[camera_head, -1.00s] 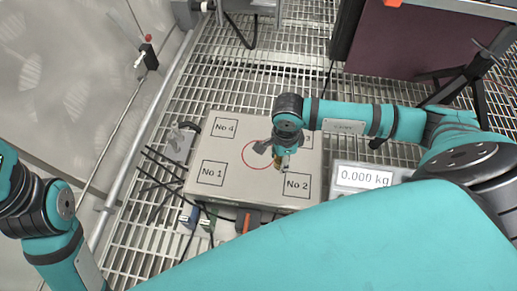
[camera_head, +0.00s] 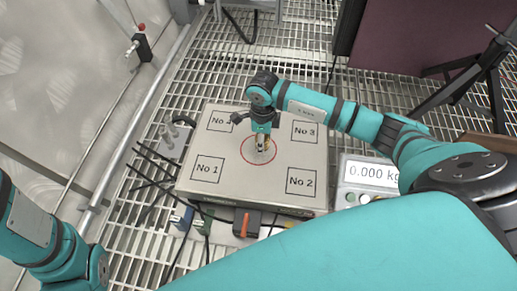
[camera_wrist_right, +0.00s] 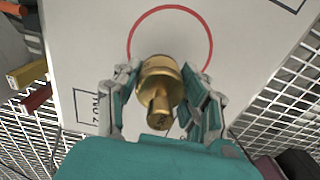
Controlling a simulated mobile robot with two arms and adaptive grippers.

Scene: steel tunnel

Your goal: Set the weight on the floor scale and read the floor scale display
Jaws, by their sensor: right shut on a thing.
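The floor scale (camera_head: 240,178) is a pale flat platform with squares marked No 1 to No 4 and a red circle in the middle. My right gripper (camera_head: 261,146) is over the red circle. In the right wrist view my right gripper (camera_wrist_right: 163,110) is shut on a brass weight (camera_wrist_right: 158,80), which overlaps the lower part of the circle. I cannot tell whether the weight touches the platform. The display (camera_head: 372,172) to the right reads 0.000 kg, its right end partly covered by my arm. My left arm shows at the lower left, its gripper out of view.
Cables and connectors (camera_head: 190,215) lie along the platform's left and front edges. An orange switch (camera_head: 246,222) is at the front edge. A metal rail (camera_head: 130,130) runs along the left wall. A dark red panel (camera_head: 425,40) stands at the back right. The floor is open grating.

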